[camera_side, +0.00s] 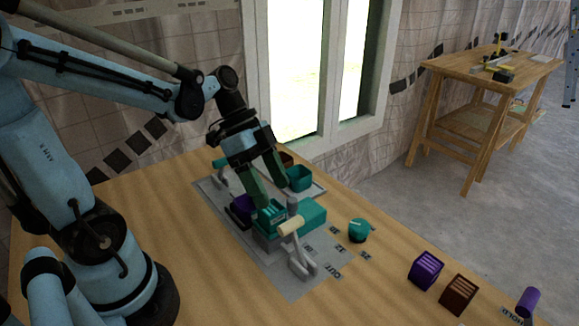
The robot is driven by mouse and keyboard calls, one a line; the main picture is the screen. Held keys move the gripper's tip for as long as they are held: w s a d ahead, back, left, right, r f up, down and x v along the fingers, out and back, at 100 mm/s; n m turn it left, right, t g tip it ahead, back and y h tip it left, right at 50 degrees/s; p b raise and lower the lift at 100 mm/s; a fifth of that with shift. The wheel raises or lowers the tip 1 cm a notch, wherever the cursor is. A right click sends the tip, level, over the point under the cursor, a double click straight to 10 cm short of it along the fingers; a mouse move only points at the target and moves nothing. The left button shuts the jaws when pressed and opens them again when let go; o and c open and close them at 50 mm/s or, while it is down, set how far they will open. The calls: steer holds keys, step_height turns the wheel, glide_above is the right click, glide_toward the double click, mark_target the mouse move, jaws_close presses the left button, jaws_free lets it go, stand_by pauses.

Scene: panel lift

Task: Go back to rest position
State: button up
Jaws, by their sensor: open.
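My gripper (271,185) hangs over the grey panel (293,285) on the wooden table, pointing down with its green fingers apart. One fingertip is close to a teal block (271,217) on the panel; I cannot tell if they touch. A second teal block (312,214) sits just right of it. A lever with a tan handle (291,226) stands in front of these blocks. A dark purple block (241,209) is left of the fingers, partly hidden. A teal open box (299,179) stands behind the fingers.
A teal round knob (357,230) stands right of the panel. A purple block (426,269), a brown block (459,294) and a purple cylinder (528,301) are at the front right. A wall with a window is behind. A wooden workbench (491,72) stands farther back.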

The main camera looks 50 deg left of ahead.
steer(key=n, duration=0.1)
steer(key=n+y, duration=0.1)
steer(key=n+t+y, duration=0.1)
steer(key=shift+s+f+n, duration=0.15)
steer(key=shift+s+n, duration=0.1)
steer(key=shift+n, duration=0.15)
steer(key=shift+n+t+y, duration=0.5)
steer(key=shift+n+y, duration=0.3)
steer(key=shift+n, duration=0.1)
steer(key=n, duration=0.1)
steer(key=n+t+y, duration=0.1)
steer(key=n, duration=0.1)
steer(key=shift+a+r+t+y, duration=0.25)
steer(key=shift+a+t+y, duration=0.05)
steer(key=n+t, duration=0.1)
steer(key=r+n+t+y, duration=0.1)
steer(key=n, duration=0.1)
steer(key=shift+w+a+r, duration=0.1)
steer(key=shift+w+r, duration=0.05)
steer(key=shift+w, duration=0.2)
